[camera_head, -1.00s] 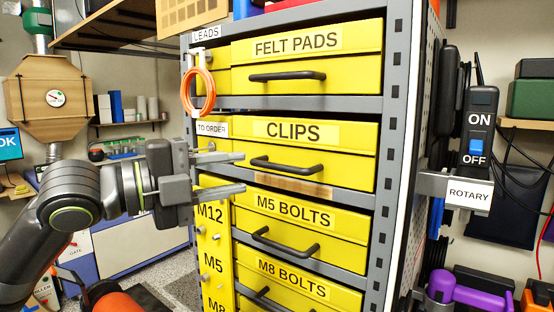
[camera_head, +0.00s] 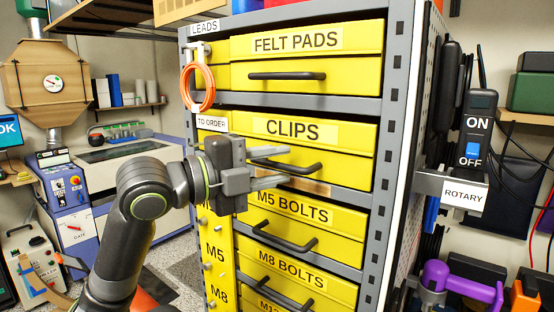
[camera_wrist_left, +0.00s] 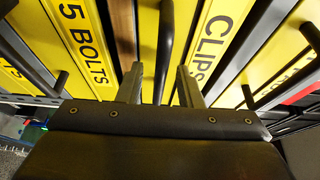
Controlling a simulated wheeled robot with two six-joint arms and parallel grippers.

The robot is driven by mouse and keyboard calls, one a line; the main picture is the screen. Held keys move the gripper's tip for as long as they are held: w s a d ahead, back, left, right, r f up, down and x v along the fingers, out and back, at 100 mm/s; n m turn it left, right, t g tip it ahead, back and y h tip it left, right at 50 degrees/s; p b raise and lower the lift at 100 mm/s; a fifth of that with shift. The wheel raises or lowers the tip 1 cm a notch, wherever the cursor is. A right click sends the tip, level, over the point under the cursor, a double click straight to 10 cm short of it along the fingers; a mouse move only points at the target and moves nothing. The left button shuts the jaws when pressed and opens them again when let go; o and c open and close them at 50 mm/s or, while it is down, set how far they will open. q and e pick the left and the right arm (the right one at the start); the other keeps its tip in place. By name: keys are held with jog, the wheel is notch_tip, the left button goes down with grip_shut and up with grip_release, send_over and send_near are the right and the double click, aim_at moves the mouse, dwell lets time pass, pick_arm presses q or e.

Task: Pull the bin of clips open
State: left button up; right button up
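The bin of clips (camera_head: 352,145) is a yellow drawer labelled CLIPS in the grey rack, and its front sits in line with the other drawers. Its dark bar handle (camera_head: 308,170) also shows in the left wrist view (camera_wrist_left: 166,40). My left gripper (camera_head: 287,165) is open at the left part of this handle, one finger above and one below. In the left wrist view the handle runs between the two fingertips (camera_wrist_left: 159,85), with a gap on each side. My gripper hides the handle's left end in the head view. My right gripper is out of view.
The FELT PADS drawer (camera_head: 350,70) is above and the M5 BOLTS drawer (camera_head: 340,220) below, each with a protruding handle. An orange cable loop (camera_head: 186,88) hangs at the rack's upper left. A ROTARY switch (camera_head: 478,130) is mounted right of the rack.

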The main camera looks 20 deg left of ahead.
pick_arm(q)
jog(key=shift+w+d, duration=0.25)
jog(key=shift+c, duration=0.3)
grip_shut()
